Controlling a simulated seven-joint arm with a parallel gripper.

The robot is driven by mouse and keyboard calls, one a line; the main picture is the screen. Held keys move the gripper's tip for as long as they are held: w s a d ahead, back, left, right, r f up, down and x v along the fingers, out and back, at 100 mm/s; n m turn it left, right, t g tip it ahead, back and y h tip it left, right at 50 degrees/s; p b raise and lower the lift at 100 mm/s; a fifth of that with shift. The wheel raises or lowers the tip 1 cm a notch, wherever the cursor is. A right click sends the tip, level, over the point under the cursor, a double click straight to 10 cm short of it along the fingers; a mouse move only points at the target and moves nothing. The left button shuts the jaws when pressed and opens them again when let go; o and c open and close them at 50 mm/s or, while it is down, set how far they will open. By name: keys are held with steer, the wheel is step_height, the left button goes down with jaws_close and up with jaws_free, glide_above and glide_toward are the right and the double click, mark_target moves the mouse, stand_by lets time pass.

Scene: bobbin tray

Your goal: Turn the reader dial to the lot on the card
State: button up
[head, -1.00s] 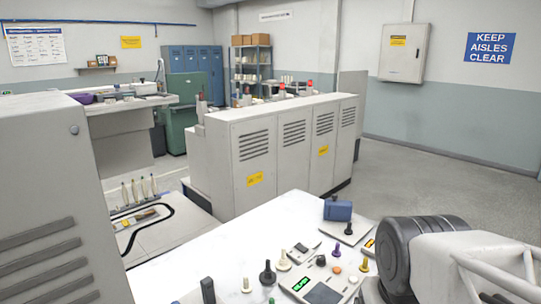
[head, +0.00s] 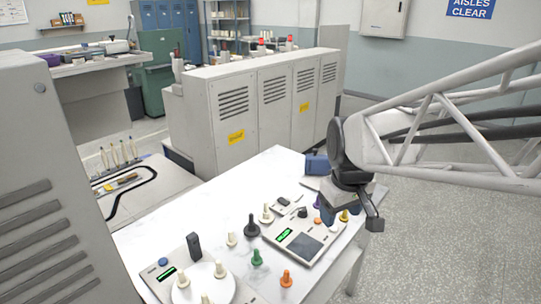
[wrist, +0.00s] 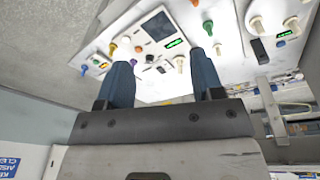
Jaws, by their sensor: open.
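The reader (head: 270,243) is a pale box on the white table, with a lit green display (head: 285,235) and a dark screen (head: 305,246). A black knob (head: 302,212), which looks like its dial, stands at its back edge. In the wrist view the reader's dark screen (wrist: 156,27) lies beyond my fingertips, and the black knob (wrist: 149,58) shows between the fingers. My gripper (head: 350,220) is open above the reader's right end, apart from the knob. In the wrist view my gripper (wrist: 160,62) holds nothing. I cannot make out a lot card or read the display.
Several coloured pegs stand around the reader, among them an orange peg (head: 286,278), a green peg (head: 257,257) and a black peg (head: 252,226). A second device with a round white plate (head: 220,290) is at front left. A blue block (head: 316,164) is at the back.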

steer(key=w+f+n+g, duration=0.1)
steer(key=w+f+n, duration=0.2)
steer(key=w, duration=0.6)
steer(key=w+f+n, duration=0.3)
steer(key=w, duration=0.5)
steer(key=n+g, duration=0.1)
steer(key=n, duration=0.4)
glide_above(303, 209)
steer(key=f, duration=1.4)
steer(key=shift+s+f, duration=0.15)
steer(key=shift+s, duration=0.25)
steer(key=shift+w+f+n, duration=0.35)
steer(key=shift+f+n, duration=0.05)
steer(key=shift+f, duration=3.9)
steer(key=c, duration=0.9)
